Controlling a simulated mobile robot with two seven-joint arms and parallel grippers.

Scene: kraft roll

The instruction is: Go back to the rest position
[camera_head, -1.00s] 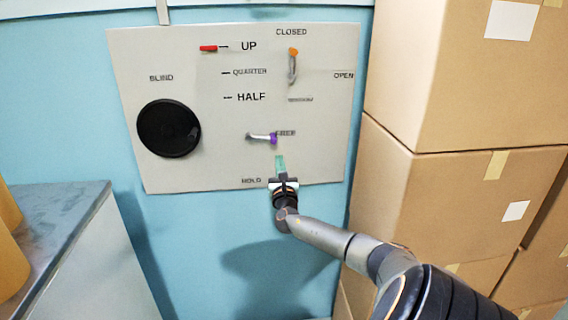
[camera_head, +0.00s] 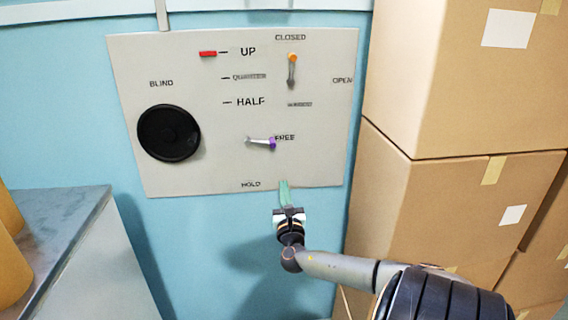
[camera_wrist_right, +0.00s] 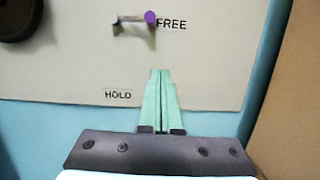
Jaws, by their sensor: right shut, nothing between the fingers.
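My right gripper (camera_head: 284,190) is in front of the lower edge of the grey wall panel (camera_head: 220,165), near the HOLD label. Its green fingers are together and empty, as the right wrist view (camera_wrist_right: 159,75) also shows. The lever with the purple tip (camera_head: 262,142) is above the gripper, apart from it, with its tip at the FREE label. The lever with the orange tip (camera_head: 292,68) has its tip up, below the CLOSED label. The red marker (camera_head: 208,54) is beside UP. My left gripper is not in view.
A round black disc (camera_head: 169,132) is on the panel's left side. Stacked cardboard boxes (camera_head: 450,200) stand close on the right. A grey-topped cabinet (camera_head: 60,215) with brown rolls (camera_head: 10,265) stands at the left. Blue wall is bare below the panel.

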